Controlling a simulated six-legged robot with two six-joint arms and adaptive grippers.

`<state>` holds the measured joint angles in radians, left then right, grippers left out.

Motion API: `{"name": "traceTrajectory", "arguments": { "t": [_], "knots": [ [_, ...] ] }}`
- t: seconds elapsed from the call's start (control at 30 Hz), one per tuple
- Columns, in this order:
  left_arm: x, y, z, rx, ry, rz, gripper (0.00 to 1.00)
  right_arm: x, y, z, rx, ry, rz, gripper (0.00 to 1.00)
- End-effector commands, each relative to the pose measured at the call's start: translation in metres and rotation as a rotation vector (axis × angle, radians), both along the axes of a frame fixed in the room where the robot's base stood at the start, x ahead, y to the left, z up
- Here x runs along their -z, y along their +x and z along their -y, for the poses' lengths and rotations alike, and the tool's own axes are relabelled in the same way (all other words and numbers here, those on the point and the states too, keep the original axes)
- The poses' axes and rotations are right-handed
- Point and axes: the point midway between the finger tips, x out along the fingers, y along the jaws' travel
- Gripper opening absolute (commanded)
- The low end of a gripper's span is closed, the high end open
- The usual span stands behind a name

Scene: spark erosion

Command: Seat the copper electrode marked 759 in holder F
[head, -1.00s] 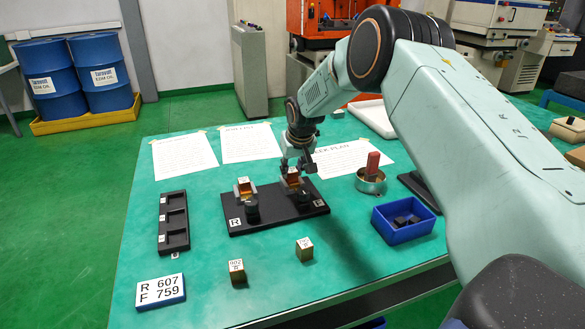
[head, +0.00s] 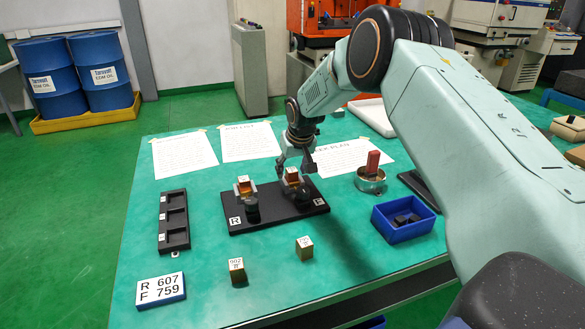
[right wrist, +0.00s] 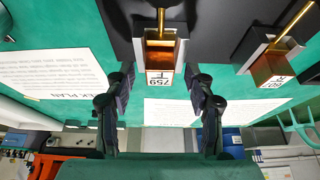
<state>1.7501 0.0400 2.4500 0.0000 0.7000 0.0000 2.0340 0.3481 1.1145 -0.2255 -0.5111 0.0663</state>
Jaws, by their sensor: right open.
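The copper electrode marked 759 F (right wrist: 161,55) stands at holder F on the right part of the black plate (head: 278,216). It also shows in the head view (head: 292,175). My right gripper (head: 296,170) is open over holder F. In the right wrist view my right gripper (right wrist: 160,75) has its fingers spread to either side of the electrode, with gaps on both sides. Whether the electrode is fully down is hard to tell. Another copper electrode, marked 607 R (right wrist: 274,66), stands at holder R; it also shows in the head view (head: 243,187). My left gripper is not in view.
Two loose blocks (head: 237,271) (head: 304,248) stand in front of the plate. A card (head: 161,290) reads R 607, F 759. A black slotted tray (head: 174,222) lies left. A blue bin (head: 404,219) and a round dish (head: 370,183) with a red block stand right. Papers lie behind.

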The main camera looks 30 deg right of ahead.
Motion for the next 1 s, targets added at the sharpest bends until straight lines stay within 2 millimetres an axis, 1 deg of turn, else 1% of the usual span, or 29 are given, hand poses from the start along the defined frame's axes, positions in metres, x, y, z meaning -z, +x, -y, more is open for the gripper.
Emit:
{"name": "traceTrajectory", "arguments": {
  "t": [0.1,0.23,0.37,0.6,0.73,0.83,1.0],
  "knots": [
    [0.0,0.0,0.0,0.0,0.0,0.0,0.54,-0.001,-0.001,0.0,0.0,0.0,-0.002,0.54],
    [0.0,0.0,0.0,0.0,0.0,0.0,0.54,-0.013,-0.005,-0.001,0.0,0.001,0.0,0.54],
    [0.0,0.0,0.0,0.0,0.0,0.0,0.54,-0.034,-0.013,-0.003,-0.001,0.002,0.003,0.54],
    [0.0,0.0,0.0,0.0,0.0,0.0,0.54,-0.076,-0.029,-0.007,-0.001,0.001,0.002,0.54],
    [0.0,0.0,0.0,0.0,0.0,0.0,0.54,-0.094,-0.037,-0.009,-0.001,0.001,0.002,0.54],
    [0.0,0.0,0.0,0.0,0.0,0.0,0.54,-0.103,-0.041,-0.009,0.0,0.001,0.001,0.54],
    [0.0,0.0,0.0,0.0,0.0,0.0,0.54,-0.11,-0.044,-0.01,0.001,0.002,-0.001,0.54]
  ]
}}
